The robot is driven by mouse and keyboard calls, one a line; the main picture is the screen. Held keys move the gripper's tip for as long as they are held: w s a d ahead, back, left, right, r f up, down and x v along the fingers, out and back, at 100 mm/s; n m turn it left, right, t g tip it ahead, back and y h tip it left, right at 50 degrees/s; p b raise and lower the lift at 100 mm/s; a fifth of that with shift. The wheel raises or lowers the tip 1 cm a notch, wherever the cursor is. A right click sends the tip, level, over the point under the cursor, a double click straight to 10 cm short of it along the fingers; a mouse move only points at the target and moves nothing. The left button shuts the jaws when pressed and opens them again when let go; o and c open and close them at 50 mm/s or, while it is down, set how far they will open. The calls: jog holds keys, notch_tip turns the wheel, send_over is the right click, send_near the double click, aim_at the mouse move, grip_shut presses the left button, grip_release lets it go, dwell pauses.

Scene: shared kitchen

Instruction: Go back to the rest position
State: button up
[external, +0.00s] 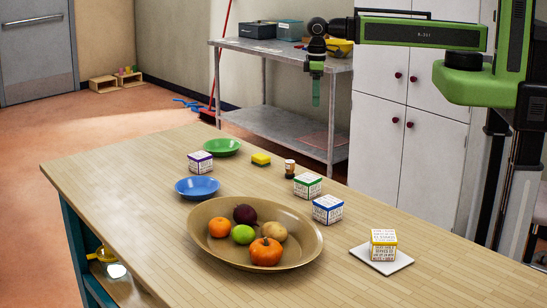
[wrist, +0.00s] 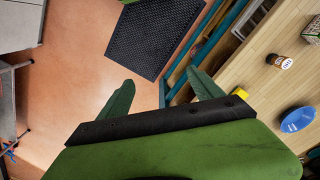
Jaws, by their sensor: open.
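My gripper (external: 316,92) hangs from the green arm, fingers pointing down, in the air past the table's far edge and in front of the metal shelf. In the wrist view my gripper (wrist: 161,80) has its two green fingers spread apart with nothing between them, over the orange floor. The arm reaches left from its column at the right of the external view.
The wooden table (external: 110,170) holds a tan fruit bowl (external: 200,245), a blue plate (external: 197,188), a green plate (external: 221,147), several boxes, a yellow sponge (external: 261,159) and a bottle (external: 290,168). A metal shelf (external: 270,110) stands behind. A black mat (wrist: 150,40) lies on the floor.

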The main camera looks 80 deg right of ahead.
jog(key=shift+d, duration=0.35)
jog(key=shift+f, duration=0.1)
notch_tip(320, 180, down, 10)
jog(key=b, duration=0.9)
jog(key=shift+r+b, duration=0.25)
jog(key=shift+b, duration=0.1)
